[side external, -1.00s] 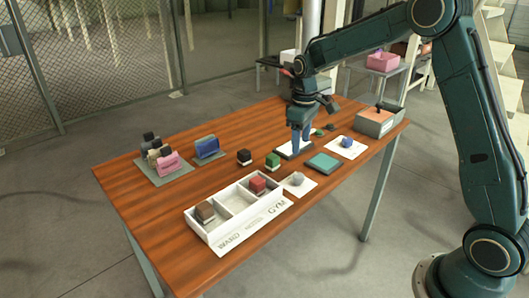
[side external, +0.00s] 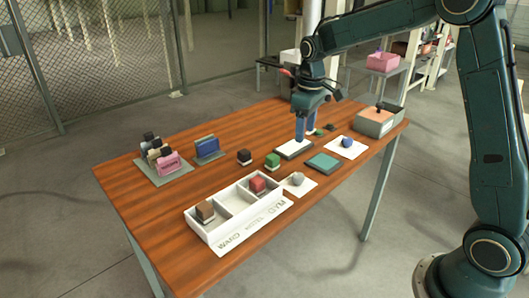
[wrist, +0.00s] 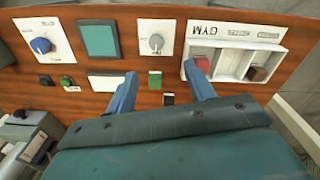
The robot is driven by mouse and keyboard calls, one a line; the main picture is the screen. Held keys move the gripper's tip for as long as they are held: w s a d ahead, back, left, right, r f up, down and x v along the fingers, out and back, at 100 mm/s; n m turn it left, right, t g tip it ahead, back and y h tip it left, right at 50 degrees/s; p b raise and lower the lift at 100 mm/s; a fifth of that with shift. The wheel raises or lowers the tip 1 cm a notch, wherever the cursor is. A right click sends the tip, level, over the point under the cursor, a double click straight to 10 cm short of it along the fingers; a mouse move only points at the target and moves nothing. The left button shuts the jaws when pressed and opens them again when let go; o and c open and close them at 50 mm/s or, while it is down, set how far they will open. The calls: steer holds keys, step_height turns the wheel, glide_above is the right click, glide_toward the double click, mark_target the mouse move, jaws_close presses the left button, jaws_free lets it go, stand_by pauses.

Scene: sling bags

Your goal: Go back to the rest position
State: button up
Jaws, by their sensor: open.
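My gripper (side external: 304,133) is open and empty. It points down above the far part of the table, over a white pad with a dark rim (side external: 293,149). In the wrist view its two blue fingers (wrist: 161,82) are spread apart with nothing between them. The pad also shows there (wrist: 106,83), partly behind the left finger.
A white three-compartment tray (side external: 228,232) holds a brown block and a red block; its middle is empty.

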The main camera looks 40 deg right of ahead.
steer(key=s+a+r+m+t, duration=0.1)
steer(key=s+a+r, duration=0.2)
steer(key=s+r, duration=0.3)
steer(key=s+a+r+m+t, duration=0.15)
steer(key=s+r, duration=0.25)
steer(key=s, duration=0.4)
steer(key=s+a+f+t, duration=0.1)
steer(key=s+a+t, duration=0.1)
steer(key=s, duration=1.2)
steer(key=shift+a+f+t, duration=0.35)
steer(key=shift+a, duration=0.15)
steer(key=shift+w+m, duration=0.1)
steer(key=shift+m, duration=0.15)
